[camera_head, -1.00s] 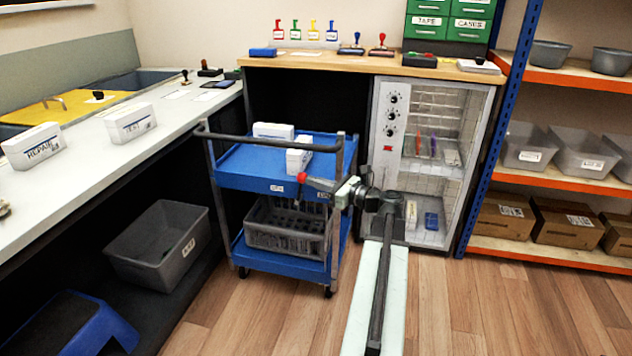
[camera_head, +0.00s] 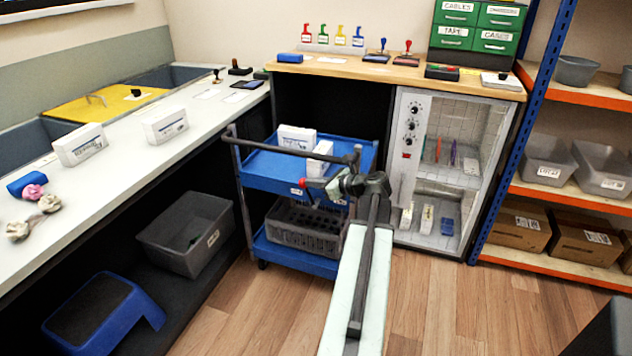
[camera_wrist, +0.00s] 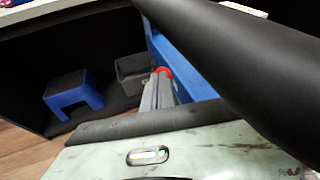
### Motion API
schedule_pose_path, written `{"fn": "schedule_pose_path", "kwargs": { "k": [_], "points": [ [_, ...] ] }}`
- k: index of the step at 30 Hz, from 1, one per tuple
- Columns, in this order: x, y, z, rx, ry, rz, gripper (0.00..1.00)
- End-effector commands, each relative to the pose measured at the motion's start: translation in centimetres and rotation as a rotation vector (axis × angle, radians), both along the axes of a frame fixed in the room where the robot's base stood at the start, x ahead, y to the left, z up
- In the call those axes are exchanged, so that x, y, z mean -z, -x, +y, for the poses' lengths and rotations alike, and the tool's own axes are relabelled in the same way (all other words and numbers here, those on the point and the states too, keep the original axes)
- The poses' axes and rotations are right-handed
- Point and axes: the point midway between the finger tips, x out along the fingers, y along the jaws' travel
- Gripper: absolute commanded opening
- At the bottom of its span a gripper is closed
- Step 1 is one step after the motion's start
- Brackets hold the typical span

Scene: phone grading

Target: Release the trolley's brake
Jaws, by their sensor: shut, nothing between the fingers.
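The blue trolley (camera_head: 262,178) stands in front of the dark gap under the wooden counter. Its grey push handle (camera_head: 290,148) runs along the near top side. My gripper (camera_head: 308,184) reaches in front of the trolley's right part, near the edge of its top shelf. Its grey fingers (camera_wrist: 161,90) are shut and empty, with red at their tips. I cannot tell whether they touch the trolley. I cannot make out the brake; my arm hides part of the trolley's right side and lower right corner. In the wrist view, blue trolley surface (camera_wrist: 190,75) shows just right of the fingers.
White boxes (camera_head: 296,138) lie on the trolley's top shelf, and a grey crate (camera_head: 290,235) is on its lower shelf. A glass-fronted cabinet (camera_head: 405,160) stands close on the right. A grey bin (camera_head: 165,250) and blue step stool (camera_head: 125,300) are left. Floor is clear front-left.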

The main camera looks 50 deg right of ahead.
Motion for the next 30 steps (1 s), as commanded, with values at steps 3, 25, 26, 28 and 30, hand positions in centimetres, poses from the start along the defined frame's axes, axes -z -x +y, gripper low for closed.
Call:
{"fn": "schedule_pose_path", "kwargs": {
  "k": [3,25,26,28,30],
  "points": [
    [0.0,-0.4,-0.2,0.008,0.0,-0.001,0.0],
    [0.4,-2.9,0.1,0.017,0.0,-0.001,0.0],
    [0.4,-2.9,0.2,0.016,0.0,-0.001,0.0],
    [0.4,-3.0,0.2,0.016,0.0,-0.001,0.0],
    [0.4,-3.0,0.2,0.015,-0.001,-0.001,0.0]
  ]
}}
